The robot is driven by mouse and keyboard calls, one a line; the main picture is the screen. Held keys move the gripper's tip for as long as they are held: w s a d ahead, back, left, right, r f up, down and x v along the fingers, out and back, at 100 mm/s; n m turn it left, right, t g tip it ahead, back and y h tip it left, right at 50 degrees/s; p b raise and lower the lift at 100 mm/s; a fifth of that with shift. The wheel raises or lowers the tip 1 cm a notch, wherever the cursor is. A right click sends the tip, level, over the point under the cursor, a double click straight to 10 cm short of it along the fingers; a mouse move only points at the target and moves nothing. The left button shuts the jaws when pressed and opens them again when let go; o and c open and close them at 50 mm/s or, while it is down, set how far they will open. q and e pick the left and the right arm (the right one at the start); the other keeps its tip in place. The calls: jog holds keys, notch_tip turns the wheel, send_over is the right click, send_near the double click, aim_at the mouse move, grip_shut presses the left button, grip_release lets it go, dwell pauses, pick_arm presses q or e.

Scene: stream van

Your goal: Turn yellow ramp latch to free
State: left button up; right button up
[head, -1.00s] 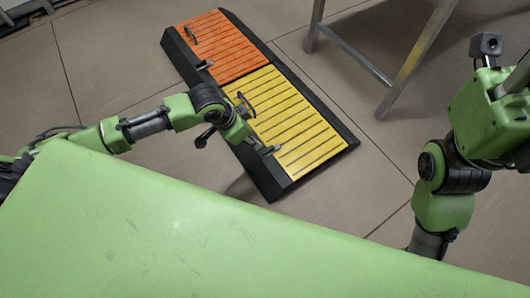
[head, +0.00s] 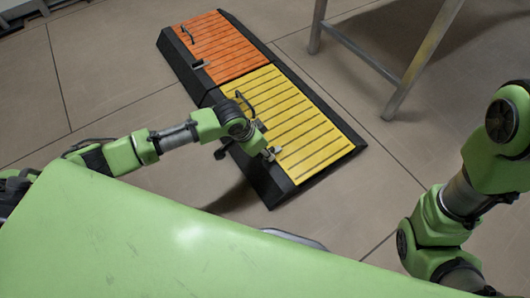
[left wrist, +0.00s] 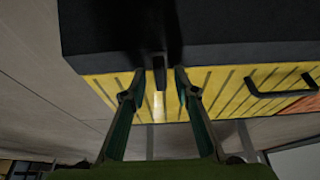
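The yellow ramp panel (head: 300,125) lies on the floor in its black frame, nearest to me. Its latch is a small piece at the panel's near-left edge, mostly hidden by my left gripper (head: 268,154) in the head view. In the left wrist view the latch (left wrist: 158,72) shows as a narrow dark tab at the black frame's edge. My left gripper (left wrist: 158,82) is open, one finger on each side of the latch, with visible gaps. I cannot tell the latch's exact angle. My right gripper is out of view.
An orange ramp panel (head: 215,45) with its own latch (head: 198,64) adjoins the yellow one. A black handle (head: 245,103) stands on the yellow panel. A metal-legged table (head: 400,75) stands at the upper right. Floor left of the ramp is clear.

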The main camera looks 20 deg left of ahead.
pick_arm(q)
jog(key=shift+f, duration=0.1)
grip_shut()
